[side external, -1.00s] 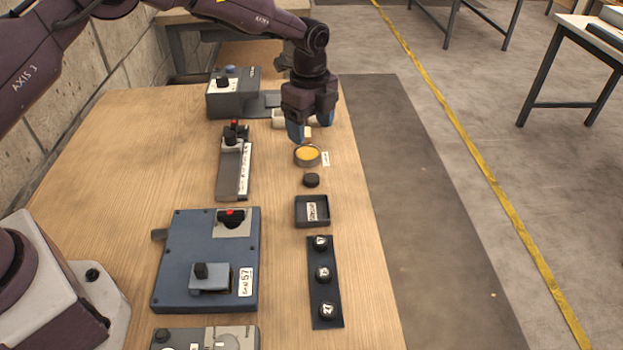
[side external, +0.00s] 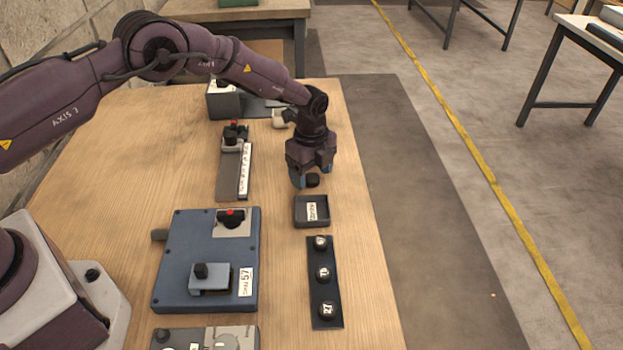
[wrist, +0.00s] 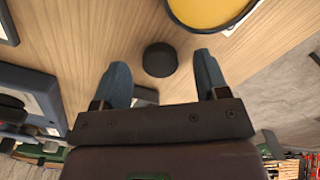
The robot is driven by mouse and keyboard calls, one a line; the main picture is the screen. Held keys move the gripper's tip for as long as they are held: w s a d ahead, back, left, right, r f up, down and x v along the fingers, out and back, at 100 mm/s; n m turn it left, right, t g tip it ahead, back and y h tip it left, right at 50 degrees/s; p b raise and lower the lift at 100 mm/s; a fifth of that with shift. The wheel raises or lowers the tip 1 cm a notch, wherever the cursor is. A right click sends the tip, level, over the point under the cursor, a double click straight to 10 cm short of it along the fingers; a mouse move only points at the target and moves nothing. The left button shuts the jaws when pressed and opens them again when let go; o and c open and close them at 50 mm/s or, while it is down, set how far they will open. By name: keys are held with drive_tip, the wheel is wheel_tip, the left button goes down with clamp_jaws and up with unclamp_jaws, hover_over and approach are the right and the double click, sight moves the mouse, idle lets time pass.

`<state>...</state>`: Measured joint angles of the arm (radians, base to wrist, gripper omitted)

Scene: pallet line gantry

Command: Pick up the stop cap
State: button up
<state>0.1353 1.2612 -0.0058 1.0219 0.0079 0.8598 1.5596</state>
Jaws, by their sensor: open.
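The stop cap appears to be the small black round cap (side external: 313,181), standing alone on the wooden table. It also shows in the wrist view (wrist: 160,59), between and slightly beyond my fingertips. My gripper (side external: 310,176) points down, close above and around the cap's position in the side view. Its two blue fingers are spread in the wrist view (wrist: 161,65), with bare wood between each finger and the cap. I cannot tell the exact height of the fingertips over the table.
A round yellow-topped dish (wrist: 208,10) is close to the cap. On the other side is a black labelled tray (side external: 301,222), then a dark strip (side external: 324,291) with several black knobs. A blue box (side external: 180,258) and a grey rail fixture (side external: 229,177) stand to the left.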

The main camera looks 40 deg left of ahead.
drive_tip(key=shift+f, duration=0.45)
drive_tip(key=shift+c, duration=0.3)
drive_tip(key=c, duration=0.9)
drive_tip(key=shift+r, duration=0.1)
drive_tip(key=shift+c, duration=0.2)
